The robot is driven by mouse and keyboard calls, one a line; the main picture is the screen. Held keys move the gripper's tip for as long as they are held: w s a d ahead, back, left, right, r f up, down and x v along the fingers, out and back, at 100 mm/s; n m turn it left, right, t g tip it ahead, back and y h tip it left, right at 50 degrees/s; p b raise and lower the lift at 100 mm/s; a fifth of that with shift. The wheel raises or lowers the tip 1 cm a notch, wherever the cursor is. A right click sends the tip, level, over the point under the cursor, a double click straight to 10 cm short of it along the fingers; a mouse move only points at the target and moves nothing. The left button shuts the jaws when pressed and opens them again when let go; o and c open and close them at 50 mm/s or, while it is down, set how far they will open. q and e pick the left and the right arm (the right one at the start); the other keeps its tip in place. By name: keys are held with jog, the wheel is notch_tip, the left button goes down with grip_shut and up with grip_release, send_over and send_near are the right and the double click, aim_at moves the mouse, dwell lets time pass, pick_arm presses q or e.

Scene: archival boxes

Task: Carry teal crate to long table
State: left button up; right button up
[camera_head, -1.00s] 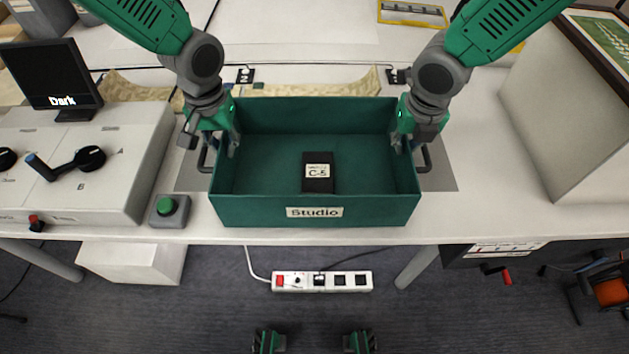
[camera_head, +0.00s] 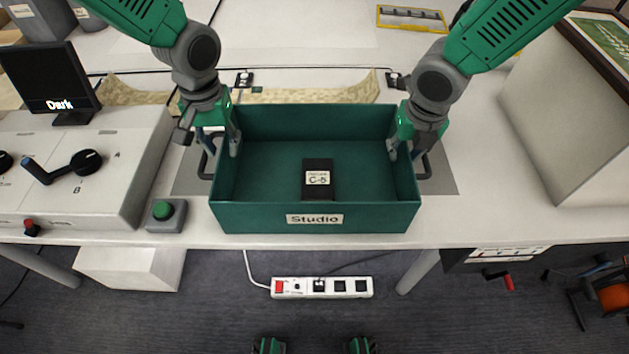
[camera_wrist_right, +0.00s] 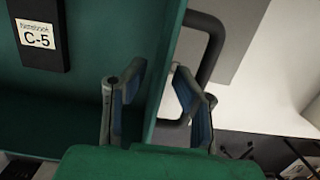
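The teal crate (camera_head: 250,217), labelled Studio, stands upright on the white table. A black box (camera_head: 318,191) labelled C-5 lies inside it and also shows in the right wrist view (camera_wrist_right: 42,62). My left gripper (camera_head: 224,150) is at the crate's left wall, with a finger inside the rim; its outer finger is partly hidden, so its opening is unclear. My right gripper (camera_head: 402,153) is at the right wall. In the right wrist view, its fingers (camera_wrist_right: 160,75) are apart, one on each side of the wall, without a clear grip. Dark handles stick out at both crate ends.
A control console (camera_head: 75,205) with a lever and a green button box (camera_head: 166,215) stand left of the crate. A large pale box (camera_head: 565,135) stands to the right. A beige strip (camera_head: 300,94) lies behind. A power strip (camera_head: 322,287) lies on the floor.

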pick_arm(q)
notch_tip(320, 180, up, 9)
jog(key=shift+d+r, duration=0.1)
jog(key=shift+r, duration=0.2)
pick_arm(e)
jog(key=shift+r, duration=0.15)
notch_tip(320, 180, up, 12)
jog(key=s, duration=0.1)
jog(key=shift+s+f, duration=0.2)
jog(key=shift+s, duration=0.2)
jog(key=shift+f, duration=0.1)
